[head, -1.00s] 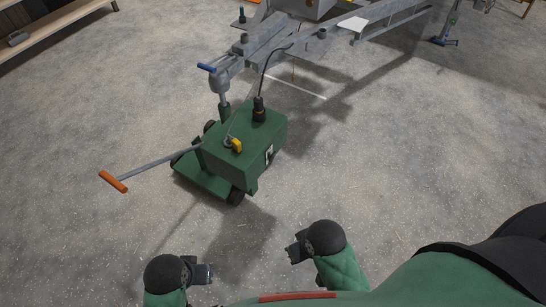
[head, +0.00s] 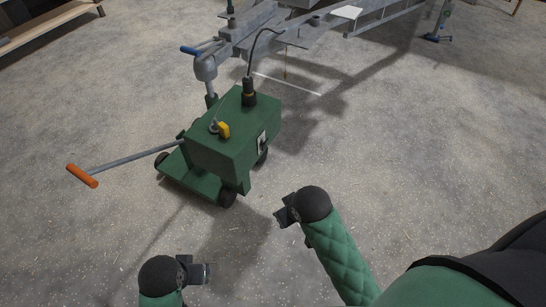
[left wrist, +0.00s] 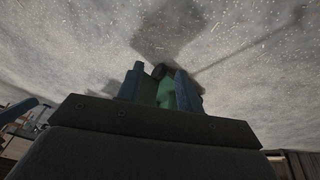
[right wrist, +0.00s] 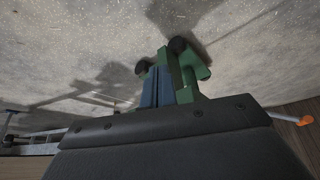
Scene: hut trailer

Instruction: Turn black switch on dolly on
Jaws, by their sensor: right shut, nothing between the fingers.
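The green dolly (head: 220,145) stands on the floor ahead of me, with a yellow knob (head: 224,130) on top. A small pale plate with a dark part, possibly the black switch (head: 262,140), is on its right side face; its setting is too small to tell. My right gripper (head: 280,213) is shut and empty, in front of the dolly and apart from it. In the right wrist view the dolly (right wrist: 189,65) shows beyond the closed fingers (right wrist: 157,88). My left gripper (head: 207,273) is open and empty, nearer to me; its parted fingers (left wrist: 160,88) show in the left wrist view.
The dolly's handle with an orange grip (head: 82,176) sticks out left. A grey trailer frame (head: 290,35) is behind, with a cable to the dolly's black plug (head: 249,90). A wooden shelf (head: 50,25) is at far left. Floor right of the dolly is clear.

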